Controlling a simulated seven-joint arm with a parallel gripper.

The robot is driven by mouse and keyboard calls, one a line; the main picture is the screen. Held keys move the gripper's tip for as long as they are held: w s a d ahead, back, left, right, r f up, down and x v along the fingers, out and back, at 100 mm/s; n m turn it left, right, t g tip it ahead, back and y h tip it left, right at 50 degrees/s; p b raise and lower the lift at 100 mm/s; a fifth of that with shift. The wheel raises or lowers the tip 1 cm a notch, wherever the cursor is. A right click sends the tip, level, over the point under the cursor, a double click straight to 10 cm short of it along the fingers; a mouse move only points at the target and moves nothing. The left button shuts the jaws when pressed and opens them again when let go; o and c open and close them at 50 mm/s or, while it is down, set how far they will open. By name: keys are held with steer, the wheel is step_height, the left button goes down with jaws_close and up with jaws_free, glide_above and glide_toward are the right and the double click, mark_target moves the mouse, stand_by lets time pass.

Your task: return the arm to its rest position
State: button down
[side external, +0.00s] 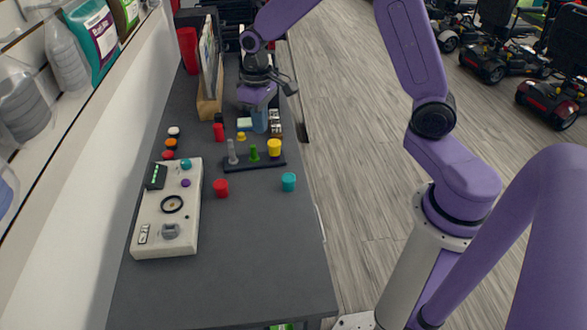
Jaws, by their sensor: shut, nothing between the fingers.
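My gripper (257,106) is at the far part of the dark table (250,260), at the end of my purple arm. It points down and appears shut, with nothing seen in it. A blue block-like thing (260,122) stands just below or behind the gripper; I cannot tell whether they touch. My arm reaches in from the right, over the floor and the table's right edge. The fingertips are small in this view.
Books in a wooden holder (208,106) stand left of my gripper. The near right tabletop is clear.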

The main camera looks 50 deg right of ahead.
steer(key=s+a+r+n, duration=0.3)
steer(key=s, duration=0.5)
steer(key=s+a+r+n, duration=0.2)
steer(key=s, duration=0.6)
steer(key=s+d+n, duration=0.1)
steer(key=s+n, duration=0.1)
steer(key=s, duration=0.4)
steer(key=s+d+r+n, duration=0.1)
steer(key=s+d+n, duration=0.1)
steer(key=s, duration=0.5)
steer(key=shift+s+n, duration=0.25)
steer(key=shift+n, duration=0.15)
